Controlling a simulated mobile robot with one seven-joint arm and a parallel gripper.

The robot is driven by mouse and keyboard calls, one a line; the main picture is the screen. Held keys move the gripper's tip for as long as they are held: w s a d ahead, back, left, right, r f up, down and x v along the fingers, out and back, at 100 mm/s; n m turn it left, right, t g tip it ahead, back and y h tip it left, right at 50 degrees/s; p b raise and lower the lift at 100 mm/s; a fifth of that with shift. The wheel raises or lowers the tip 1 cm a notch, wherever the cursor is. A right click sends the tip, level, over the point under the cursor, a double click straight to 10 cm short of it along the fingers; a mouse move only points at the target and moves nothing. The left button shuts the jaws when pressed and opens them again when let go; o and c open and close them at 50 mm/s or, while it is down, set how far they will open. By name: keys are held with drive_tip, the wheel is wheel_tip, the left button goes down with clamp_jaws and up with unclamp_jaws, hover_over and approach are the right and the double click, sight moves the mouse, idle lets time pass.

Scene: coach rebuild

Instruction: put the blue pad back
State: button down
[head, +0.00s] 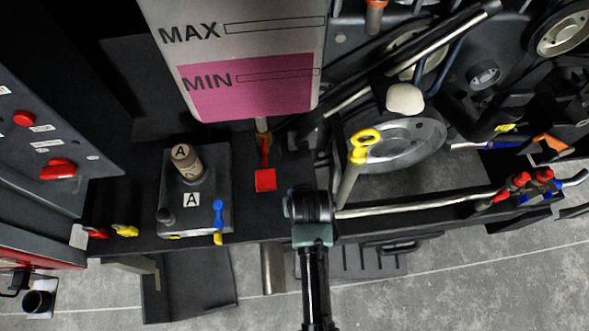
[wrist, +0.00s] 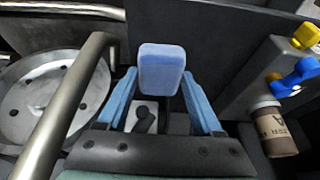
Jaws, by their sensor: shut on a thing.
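The blue pad (wrist: 161,70) is a light-blue rounded block in the middle of the wrist view. My gripper (wrist: 160,95) has its two blue fingers on either side of the pad and is shut on it. The exact contact at the fingertips is partly hidden by the pad. In the head view my dark wrist (head: 310,206) is over the front edge of the black bench, right of the red block. My fingers and the pad cannot be made out there. I cannot tell which place the pad belongs to.
A grey metal pipe (wrist: 70,100) and a round metal disc (wrist: 50,95) are close on the left in the wrist view. A block marked A (head: 195,215) with a blue lever (head: 218,212) stands left of my wrist. A red block (head: 265,180) lies between them.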

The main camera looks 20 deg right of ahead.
drive_tip(key=shift+f, duration=3.2)
drive_tip(key=shift+c, duration=0.2)
unclamp_jaws()
drive_tip(key=shift+f, duration=0.1)
drive_tip(key=p+v, duration=0.1)
drive_tip(key=v, duration=1.1)
